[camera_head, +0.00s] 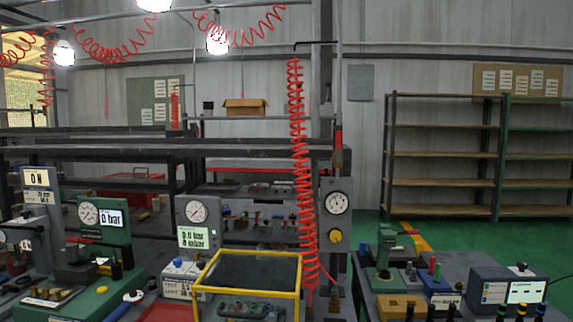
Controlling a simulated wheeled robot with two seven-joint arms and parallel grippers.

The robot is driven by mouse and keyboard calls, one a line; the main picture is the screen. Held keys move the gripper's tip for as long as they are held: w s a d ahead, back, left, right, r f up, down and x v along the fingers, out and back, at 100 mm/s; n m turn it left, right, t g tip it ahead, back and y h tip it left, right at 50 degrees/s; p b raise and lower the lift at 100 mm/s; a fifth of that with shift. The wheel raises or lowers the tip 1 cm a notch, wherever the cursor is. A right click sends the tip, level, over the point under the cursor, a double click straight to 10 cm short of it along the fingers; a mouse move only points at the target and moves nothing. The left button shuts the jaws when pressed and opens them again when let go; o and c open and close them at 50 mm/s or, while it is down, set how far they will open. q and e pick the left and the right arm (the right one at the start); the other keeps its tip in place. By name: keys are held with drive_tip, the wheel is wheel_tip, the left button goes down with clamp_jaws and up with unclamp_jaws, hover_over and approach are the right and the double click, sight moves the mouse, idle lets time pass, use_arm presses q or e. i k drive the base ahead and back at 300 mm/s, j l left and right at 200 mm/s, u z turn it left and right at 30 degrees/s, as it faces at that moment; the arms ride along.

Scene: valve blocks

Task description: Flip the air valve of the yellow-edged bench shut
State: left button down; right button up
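A yellow-edged frame (207,269) with a dark panel stands at the bottom centre, cut off by the lower picture edge. A grey upright panel (337,222) with a round dial gauge (337,203) and a yellow knob (336,236) stands just right of it. A red coiled air hose (303,170) hangs down beside that panel. I cannot tell which part is the air valve, or whether it is open or shut. Neither of my grippers is in view.
A green gauge stand (117,235) and a grey gauge unit (190,225) are at the left. A bench (375,290) with small devices is at the right. Empty shelves (440,155) stand behind, with green floor (500,240) in front.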

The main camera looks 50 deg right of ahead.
sight(338, 134)
drive_tip(key=z, duration=1.85)
